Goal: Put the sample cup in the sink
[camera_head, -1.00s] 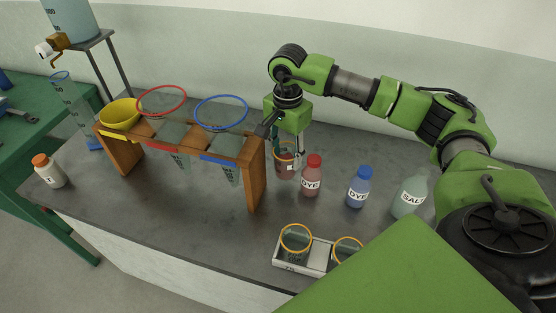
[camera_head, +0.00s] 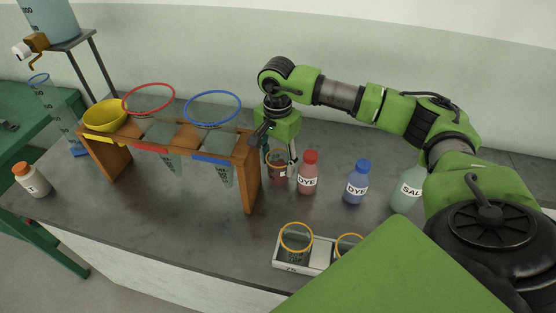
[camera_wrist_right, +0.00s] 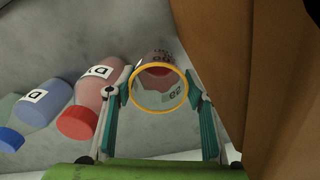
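The sample cup (camera_head: 278,172) is clear with an orange rim, a white label and red liquid. It is at the back of the counter, between the wooden rack and the red dye bottle. My right gripper (camera_head: 279,150) points down over it. In the right wrist view, the fingers (camera_wrist_right: 160,92) are against both sides of the cup (camera_wrist_right: 160,78) near its rim, shut on it. I cannot tell whether its base is clear of the counter. No sink shows. My left gripper is not in view.
The wooden rack (camera_head: 249,185) with funnels is close left of the cup. The red dye bottle (camera_head: 308,178), blue dye bottle (camera_head: 356,187) and salt bottle (camera_head: 407,192) stand right. A white tray (camera_head: 318,256) holds two orange-rimmed cups in front. The middle counter is clear.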

